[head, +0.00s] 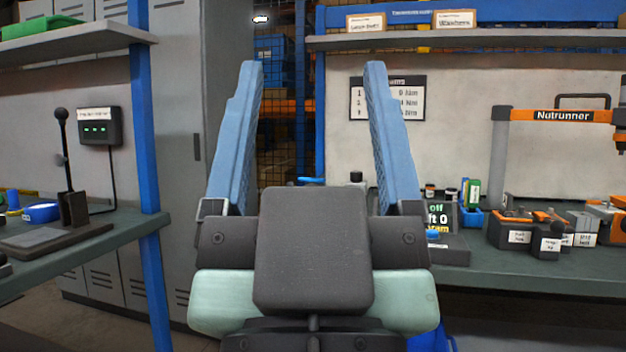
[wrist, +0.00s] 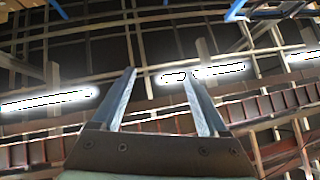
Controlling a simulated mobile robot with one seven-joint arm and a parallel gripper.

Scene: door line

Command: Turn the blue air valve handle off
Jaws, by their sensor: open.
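My gripper (head: 314,68) fills the middle of the head view, pointing up, with its two blue fingers spread wide and nothing between them. It also shows open and empty in the wrist view (wrist: 159,74), against the ceiling. A small flat blue piece (head: 311,180), which looks like the valve handle, shows between the fingers, near the foot of a blue post. My gripper's body hides what lies below it, so I cannot tell how the handle is turned. The gripper appears apart from it. The wrist view does not show the handle.
A workbench (head: 540,262) stands at right, with a Nutrunner stand (head: 560,115), a dark display unit (head: 452,247) and labelled bins. Another bench (head: 110,250) at left carries a black lever. Blue posts (head: 146,180) and shelves (head: 470,40) frame the space. Grey lockers stand behind.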

